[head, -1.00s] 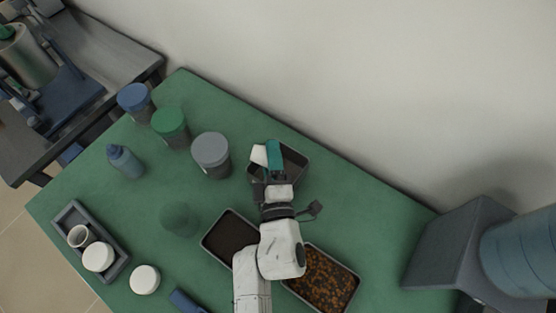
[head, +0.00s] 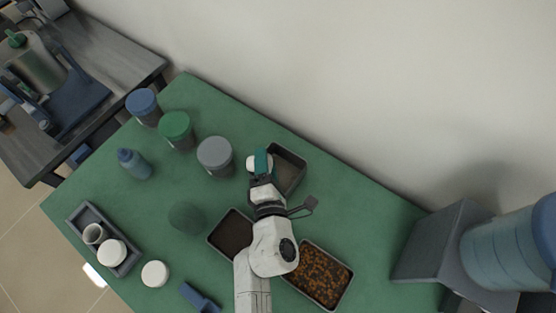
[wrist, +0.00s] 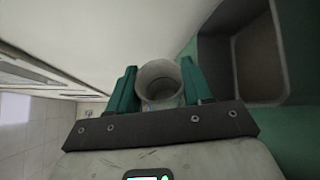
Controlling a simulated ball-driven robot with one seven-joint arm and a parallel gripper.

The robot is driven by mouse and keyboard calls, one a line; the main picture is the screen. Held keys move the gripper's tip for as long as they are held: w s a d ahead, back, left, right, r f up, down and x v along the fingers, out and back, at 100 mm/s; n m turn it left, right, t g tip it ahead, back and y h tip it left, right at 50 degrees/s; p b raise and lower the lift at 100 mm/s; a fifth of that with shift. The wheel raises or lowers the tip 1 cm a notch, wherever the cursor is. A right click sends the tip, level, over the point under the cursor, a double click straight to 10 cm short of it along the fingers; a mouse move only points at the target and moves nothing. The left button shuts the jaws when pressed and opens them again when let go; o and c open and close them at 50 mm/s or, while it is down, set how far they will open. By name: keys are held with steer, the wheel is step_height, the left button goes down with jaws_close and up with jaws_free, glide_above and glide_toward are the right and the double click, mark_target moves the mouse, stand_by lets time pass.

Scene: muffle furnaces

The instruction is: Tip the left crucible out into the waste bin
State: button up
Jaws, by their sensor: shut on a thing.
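My gripper (head: 261,163) is shut on a small white crucible (head: 252,163), at the left rim of a grey open bin (head: 301,160) that looks like the waste bin. In the wrist view the crucible (wrist: 159,84) sits between the teal fingers of my gripper (wrist: 156,90), with its round mouth towards the camera; its inside looks pale and I make out no contents. The bin (wrist: 212,60) lies to the right there. A second crucible (head: 94,233) stands upright in a grey holder (head: 75,220) at the left, beside a white round lid (head: 112,252).
A dark-filled tray (head: 230,234) and a tray of orange-brown granules (head: 322,275) flank my arm. Blue (head: 143,106), green (head: 177,130) and grey-lidded (head: 215,156) jars stand left of the bin. A bottle (head: 134,164) and another white disc (head: 155,273) are further left.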

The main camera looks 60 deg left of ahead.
steer(key=shift+n, duration=0.3)
steer(key=shift+s+a+n+h+p, duration=0.2)
steer(key=shift+n+h+p, duration=0.5)
steer(key=shift+n, duration=0.4)
steer(key=shift+f+n+t, duration=0.3)
steer(key=shift+n, duration=0.2)
steer(key=shift+s+p, duration=0.1)
steer(key=shift+p, duration=0.2)
steer(key=shift+a+r+n+h+p, duration=0.1)
steer(key=shift+r+n+h+p, duration=0.3)
steer(key=shift+n+p, duration=0.4)
steer(key=shift+s+f+n+t+h, duration=0.1)
steer(key=shift+f+n+t+h, duration=0.2)
steer(key=shift+n, duration=0.4)
